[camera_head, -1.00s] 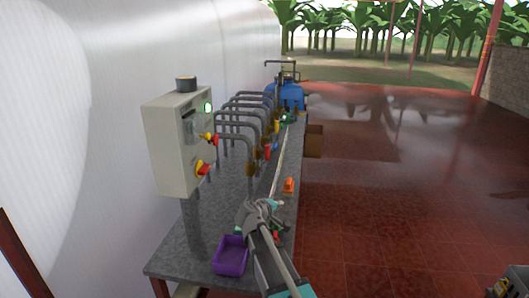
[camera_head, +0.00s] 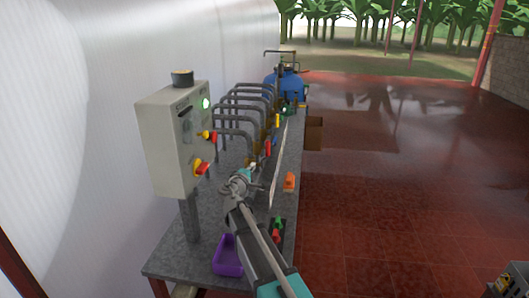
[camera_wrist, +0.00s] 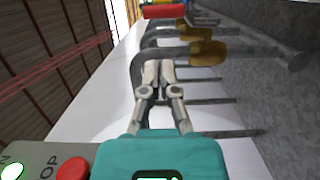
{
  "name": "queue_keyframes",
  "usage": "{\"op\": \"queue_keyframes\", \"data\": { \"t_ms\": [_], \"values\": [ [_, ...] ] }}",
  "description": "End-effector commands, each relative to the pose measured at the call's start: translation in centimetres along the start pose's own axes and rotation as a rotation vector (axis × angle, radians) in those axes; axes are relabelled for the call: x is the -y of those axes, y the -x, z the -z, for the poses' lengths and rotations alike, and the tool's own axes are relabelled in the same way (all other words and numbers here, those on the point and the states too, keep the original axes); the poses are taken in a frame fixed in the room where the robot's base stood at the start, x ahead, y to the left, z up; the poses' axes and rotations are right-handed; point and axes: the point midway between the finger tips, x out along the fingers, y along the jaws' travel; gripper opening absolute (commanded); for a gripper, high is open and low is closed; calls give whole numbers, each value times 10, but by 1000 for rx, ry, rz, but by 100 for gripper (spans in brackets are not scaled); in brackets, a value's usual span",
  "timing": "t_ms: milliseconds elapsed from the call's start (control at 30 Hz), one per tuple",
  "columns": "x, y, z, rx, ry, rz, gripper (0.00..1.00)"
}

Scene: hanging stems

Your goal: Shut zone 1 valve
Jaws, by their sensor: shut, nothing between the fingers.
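A row of grey bent pipes (camera_head: 238,117) with brass valve bodies (camera_head: 252,160) runs along the bench. Coloured handles sit on them, among them a red handle (camera_head: 267,148) and a yellow handle (camera_head: 277,120). I cannot read which valve is zone 1. My gripper (camera_head: 238,184) is shut and empty, in front of the nearest pipe. In the wrist view its fingertips (camera_wrist: 158,70) overlap a grey pipe (camera_wrist: 139,85); contact cannot be told. Beyond them are brass bodies (camera_wrist: 205,53) and a red handle (camera_wrist: 165,11).
A grey control box (camera_head: 160,150) with a green light and red-yellow knobs stands left of my gripper; its edge shows in the wrist view (camera_wrist: 35,160). A purple tray (camera_head: 227,262), a red-and-green item (camera_head: 277,230) and an orange item (camera_head: 289,182) lie on the bench (camera_head: 185,255).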

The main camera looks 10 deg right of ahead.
Motion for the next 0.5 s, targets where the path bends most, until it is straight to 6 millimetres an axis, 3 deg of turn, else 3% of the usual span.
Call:
{"op": "queue_keyframes", "data": {
  "t_ms": [267, 500],
  "values": [
    [0, -7, 1, 0, -1, 1, 0],
    [0, -32, 2, 0, -1, 1, 0]
  ]
}}
